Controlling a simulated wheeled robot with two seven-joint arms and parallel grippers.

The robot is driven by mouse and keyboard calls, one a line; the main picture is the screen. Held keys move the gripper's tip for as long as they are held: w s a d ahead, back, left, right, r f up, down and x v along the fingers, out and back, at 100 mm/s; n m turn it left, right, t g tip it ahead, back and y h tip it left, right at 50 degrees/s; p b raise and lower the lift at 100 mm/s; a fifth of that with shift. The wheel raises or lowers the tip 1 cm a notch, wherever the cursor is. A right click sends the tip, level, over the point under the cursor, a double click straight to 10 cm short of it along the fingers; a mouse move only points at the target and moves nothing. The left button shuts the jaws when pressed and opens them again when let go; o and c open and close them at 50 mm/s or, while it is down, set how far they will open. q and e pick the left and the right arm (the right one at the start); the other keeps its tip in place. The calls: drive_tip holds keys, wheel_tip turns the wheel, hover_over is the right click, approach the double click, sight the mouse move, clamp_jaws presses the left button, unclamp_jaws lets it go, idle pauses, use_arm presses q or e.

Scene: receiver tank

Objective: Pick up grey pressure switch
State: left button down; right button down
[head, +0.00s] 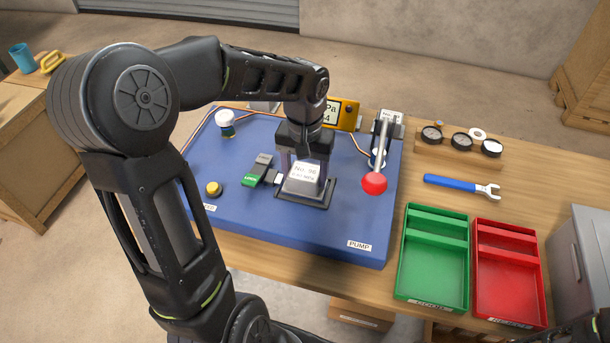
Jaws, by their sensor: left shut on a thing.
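The grey pressure switch (303,181) is a small grey block with a white label reading "No. 96". It sits at a dark square base on the blue board (330,236). My left gripper (304,172) comes down on it from above, and its fingers are shut on the switch's two sides. I cannot tell whether the switch touches the base or is slightly raised.
A lever with a red knob (374,183) stands right of the switch. A green-handled valve (257,170) and a yellow button (213,187) are to the left. Green (406,262) and red (539,290) trays, a blue wrench (460,187) and a gauge rack (458,153) lie to the right.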

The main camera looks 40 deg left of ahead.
sight(305, 172)
use_arm(q)
wheel_tip(305, 172, up, 10)
drive_tip(key=shift+f, duration=0.25)
drive_tip(key=shift+f, duration=0.1)
idle(0.5)
